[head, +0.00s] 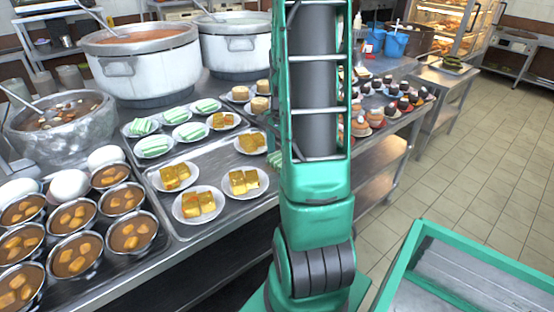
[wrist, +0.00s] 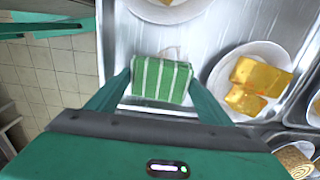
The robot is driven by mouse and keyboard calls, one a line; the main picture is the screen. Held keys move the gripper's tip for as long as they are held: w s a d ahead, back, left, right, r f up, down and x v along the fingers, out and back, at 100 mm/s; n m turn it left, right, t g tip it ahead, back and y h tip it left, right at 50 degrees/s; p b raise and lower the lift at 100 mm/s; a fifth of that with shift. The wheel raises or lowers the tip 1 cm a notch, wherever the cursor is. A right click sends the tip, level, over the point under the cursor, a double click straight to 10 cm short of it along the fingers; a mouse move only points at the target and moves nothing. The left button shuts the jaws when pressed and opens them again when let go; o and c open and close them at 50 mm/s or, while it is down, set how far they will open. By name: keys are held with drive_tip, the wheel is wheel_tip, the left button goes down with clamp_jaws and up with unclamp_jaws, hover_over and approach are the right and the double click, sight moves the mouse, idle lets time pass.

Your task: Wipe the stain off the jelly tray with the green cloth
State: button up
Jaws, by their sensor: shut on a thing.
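My gripper (wrist: 161,82) shows in the wrist view, its fingers on either side of the green cloth (wrist: 160,80), which has white stripes. It is shut on the cloth, over the metal jelly tray (wrist: 120,45) near its edge. I cannot tell whether the cloth touches the tray. A faint pale mark shows just beyond the cloth; I cannot tell if it is the stain.
A plate of yellow jelly (wrist: 250,80) sits close right of the cloth. In the head view, bowls of brown dessert (head: 75,255) stand left of the tray and big stockpots (head: 145,60) behind. Tiled floor (head: 470,160) is open at right.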

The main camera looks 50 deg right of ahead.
sight(274, 162)
drive_tip(key=shift+d, duration=0.25)
drive_tip(key=shift+w+a+f, duration=0.1)
drive_tip(key=shift+w+a, duration=0.1)
drive_tip(key=shift+a, duration=0.7)
drive_tip(key=shift+w+a, duration=0.15)
drive_tip(key=shift+a, duration=0.7)
drive_tip(key=shift+w+r, duration=0.15)
drive_tip(key=shift+r, duration=0.05)
wheel_tip(274, 162, up, 8)
drive_tip(key=shift+f, duration=0.1)
